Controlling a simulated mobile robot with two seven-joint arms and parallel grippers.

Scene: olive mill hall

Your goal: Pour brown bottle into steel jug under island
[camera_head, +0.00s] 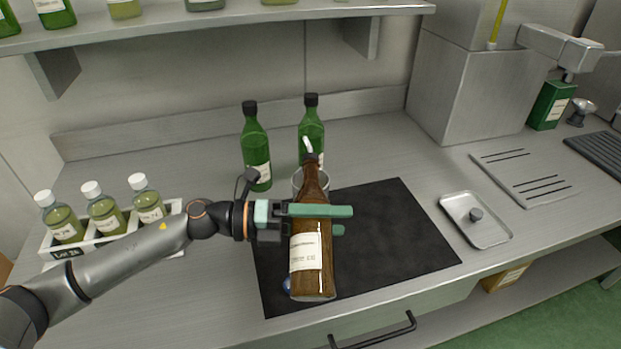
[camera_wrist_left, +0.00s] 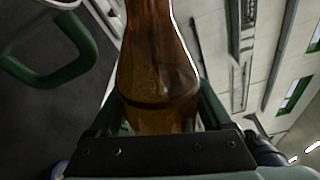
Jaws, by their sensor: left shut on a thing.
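The brown bottle (camera_head: 312,270) has a cream label and a pale pour spout at its top. My left gripper (camera_head: 318,219) is shut around its body and holds it over the dark mat, neck toward the back. The bottle also fills the middle of the left wrist view (camera_wrist_left: 158,60). A vessel that looks like the steel jug (camera_head: 297,183) stands behind the bottle's neck, mostly hidden by it. In the left wrist view a vessel with a green handle (camera_wrist_left: 75,68) shows at the upper left. I see no stream from the spout. My right gripper is not in view.
Two green bottles (camera_head: 256,150) (camera_head: 312,130) stand close behind the jug. A white rack (camera_head: 87,243) with small labelled bottles is at the left. The black mat (camera_head: 400,230) is clear on its right. A metal tray (camera_head: 476,222) with a knob lies further right. A shelf (camera_head: 220,22) overhangs the back.

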